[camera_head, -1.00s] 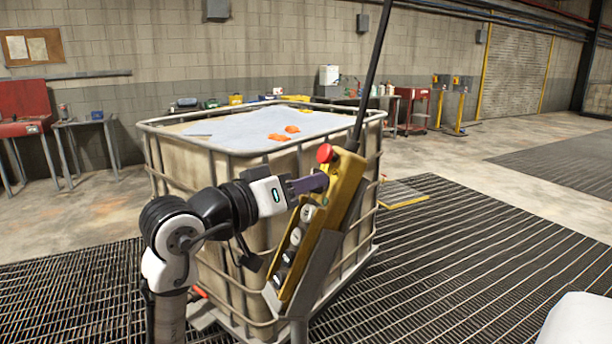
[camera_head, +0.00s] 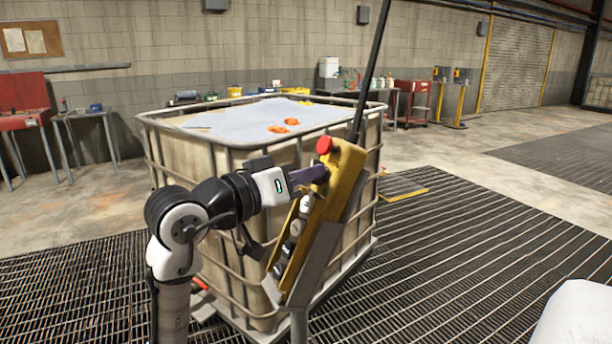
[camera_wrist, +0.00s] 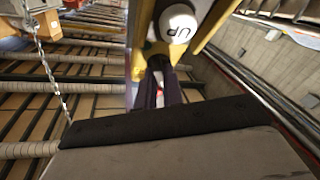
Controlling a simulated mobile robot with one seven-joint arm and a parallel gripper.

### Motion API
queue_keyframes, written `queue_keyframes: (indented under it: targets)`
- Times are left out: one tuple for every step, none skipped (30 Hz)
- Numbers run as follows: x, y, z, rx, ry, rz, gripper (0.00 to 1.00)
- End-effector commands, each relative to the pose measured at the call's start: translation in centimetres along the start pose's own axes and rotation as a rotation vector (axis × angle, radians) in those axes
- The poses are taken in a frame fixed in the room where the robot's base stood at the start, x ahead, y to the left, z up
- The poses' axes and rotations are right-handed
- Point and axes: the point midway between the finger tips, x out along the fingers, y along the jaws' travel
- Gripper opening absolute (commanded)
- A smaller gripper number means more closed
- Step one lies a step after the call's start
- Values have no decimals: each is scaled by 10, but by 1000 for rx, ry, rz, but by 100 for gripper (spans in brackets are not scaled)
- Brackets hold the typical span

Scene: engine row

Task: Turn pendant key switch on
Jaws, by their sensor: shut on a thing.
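The yellow pendant (camera_head: 343,192) hangs tilted from a dark pole, with a red mushroom button (camera_head: 324,146) at its top and several round pale and dark buttons down its face. My gripper (camera_head: 324,174) is at the pendant's upper face, just below the red button. In the wrist view my gripper (camera_wrist: 158,82) has its purple fingers close together at the pendant, below a white button marked UP (camera_wrist: 178,23). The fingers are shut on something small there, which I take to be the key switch. The fingers hide it, so its turn position cannot be told.
A caged tank (camera_head: 215,190) with a pale sheet and orange items on top stands right behind the pendant and my arm. A chain (camera_wrist: 50,70) hangs at the left in the wrist view. Grated floor (camera_head: 470,250) lies open to the right.

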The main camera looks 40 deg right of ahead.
Motion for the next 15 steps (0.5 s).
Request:
queue_keyframes:
  targets:
    - [0,-1,1,11,0,7,0]
    - [0,-1,2,22,0,13,0]
    - [0,-2,2,38,0,22,0]
    - [0,-2,2,53,1,29,0]
    - [0,-2,2,68,1,38,0]
    - [0,-3,2,91,1,51,0]
    - [0,-3,2,109,1,61,0]
    - [0,-3,2,129,1,73,0]
    - [0,-4,3,158,2,88,0]
    - [0,-4,3,179,1,101,0]
    - [0,-4,3,203,2,114,0]
    - [0,-4,3,237,2,132,0]
    - [0,-4,2,262,2,145,0]
    - [0,-4,2,286,2,159,0]
    - [0,-5,2,318,2,177,0]
